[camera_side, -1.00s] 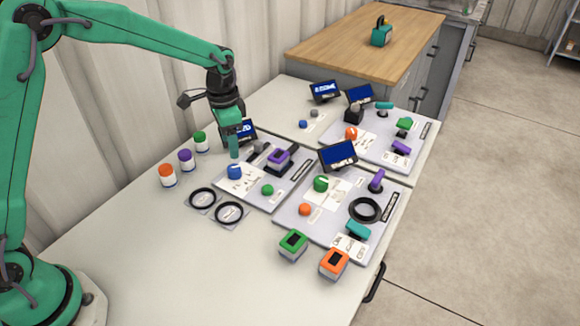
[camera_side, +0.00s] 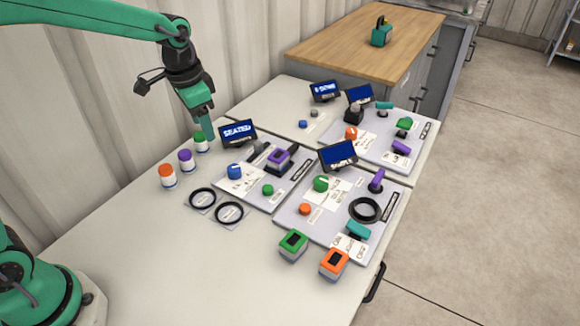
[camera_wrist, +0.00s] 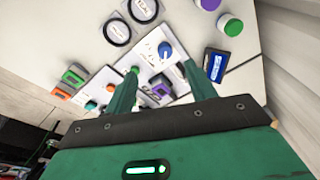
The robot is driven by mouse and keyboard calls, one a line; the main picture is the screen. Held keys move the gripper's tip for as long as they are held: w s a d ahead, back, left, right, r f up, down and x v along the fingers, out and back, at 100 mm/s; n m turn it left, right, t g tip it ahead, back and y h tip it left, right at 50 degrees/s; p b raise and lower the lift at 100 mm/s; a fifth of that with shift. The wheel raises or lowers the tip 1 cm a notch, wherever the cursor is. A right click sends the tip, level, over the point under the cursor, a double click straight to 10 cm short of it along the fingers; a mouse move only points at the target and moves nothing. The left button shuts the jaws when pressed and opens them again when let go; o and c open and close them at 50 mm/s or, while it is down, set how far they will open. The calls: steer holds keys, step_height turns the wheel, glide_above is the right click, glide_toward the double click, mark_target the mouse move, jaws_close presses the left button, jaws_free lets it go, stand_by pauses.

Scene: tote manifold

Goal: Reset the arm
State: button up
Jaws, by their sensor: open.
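My green gripper (camera_side: 206,124) hangs in the air at the back left of the table, in front of the wall. Its tip overlaps the green-lidded jar (camera_side: 200,141) in the side view; I cannot tell whether they touch. In the wrist view my two green fingers (camera_wrist: 169,80) stand apart with nothing held between them. Beyond them lies the near-left board (camera_side: 255,203) with its blue knob (camera_side: 235,171), green knob (camera_side: 267,190) and purple block (camera_side: 278,157). A screen (camera_side: 238,131) reading something like "SEATED" stands behind that board.
A purple-lidded jar (camera_side: 186,160) and an orange-lidded jar (camera_side: 167,176) stand at the left. Two black rings (camera_side: 229,213) lie in front. Other boards (camera_side: 345,188) with screens, and green (camera_side: 293,244) and orange (camera_side: 334,263) boxes, fill the right. The front left table is clear.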

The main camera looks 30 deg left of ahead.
steer(key=s+a+r+n+t, duration=0.1)
steer(key=s+r+n+t, duration=0.1)
steer(key=s, duration=0.8)
steer(key=s+a+r+n+t, duration=0.1)
steer(key=s+r+n+t, duration=0.1)
steer(key=s, duration=0.8)
step_height(320, 180, up, 2)
steer(key=shift+s+r+n, duration=0.1)
steer(key=shift+s+n, duration=0.05)
steer(key=shift+n, duration=0.35)
